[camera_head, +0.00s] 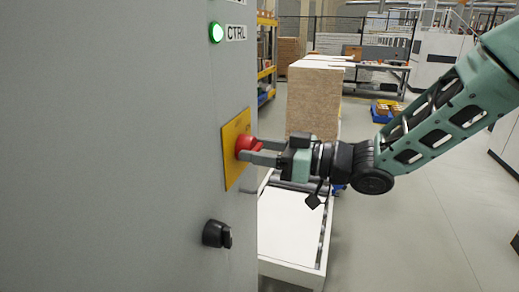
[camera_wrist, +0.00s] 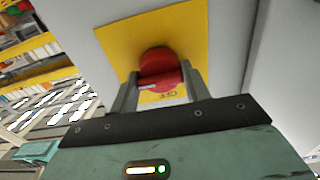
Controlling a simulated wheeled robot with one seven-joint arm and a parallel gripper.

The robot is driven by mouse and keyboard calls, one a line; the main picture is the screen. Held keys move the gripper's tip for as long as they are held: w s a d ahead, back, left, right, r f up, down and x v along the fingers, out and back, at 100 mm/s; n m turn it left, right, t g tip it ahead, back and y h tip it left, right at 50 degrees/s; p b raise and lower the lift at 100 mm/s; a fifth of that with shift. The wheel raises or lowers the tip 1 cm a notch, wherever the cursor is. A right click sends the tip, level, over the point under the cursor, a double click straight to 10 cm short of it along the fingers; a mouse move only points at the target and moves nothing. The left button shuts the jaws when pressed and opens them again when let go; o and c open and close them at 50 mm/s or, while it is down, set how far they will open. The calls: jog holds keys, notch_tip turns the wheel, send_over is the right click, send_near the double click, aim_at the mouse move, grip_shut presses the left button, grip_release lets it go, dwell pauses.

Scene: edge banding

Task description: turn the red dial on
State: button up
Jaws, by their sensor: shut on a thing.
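The red dial (camera_head: 245,146) sits on a yellow plate (camera_head: 233,166) on the side of a grey cabinet. My gripper (camera_head: 258,152) reaches it from the right in the head view, its fingers at the dial. In the wrist view the red dial (camera_wrist: 160,70) is between my two fingers (camera_wrist: 160,84), which are shut on its grip. A white mark shows on the dial's grip. The yellow plate (camera_wrist: 118,48) carries lettering below the dial, partly hidden, and I cannot read it all.
A lit green lamp (camera_head: 215,32) beside a CTRL label is above the plate on the cabinet (camera_head: 150,150). A black knob (camera_head: 216,234) is below. A stack of boards (camera_head: 313,100) stands behind my gripper, by a white-topped conveyor (camera_head: 290,230). Open floor lies to the right.

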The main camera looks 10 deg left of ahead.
jog(key=shift+f, duration=0.1)
jog(key=o, duration=1)
jog(key=shift+d, duration=0.1)
jog(key=d+b, duration=0.1)
jog(key=d, duration=0.4)
jog(key=s+d+b, duration=0.1)
jog(key=d+b, duration=0.1)
jog(key=d, duration=0.4)
jog(key=s+d+b, duration=0.1)
jog(key=d+b, duration=0.1)
jog(key=d, duration=0.4)
jog(key=shift+s, duration=0.2)
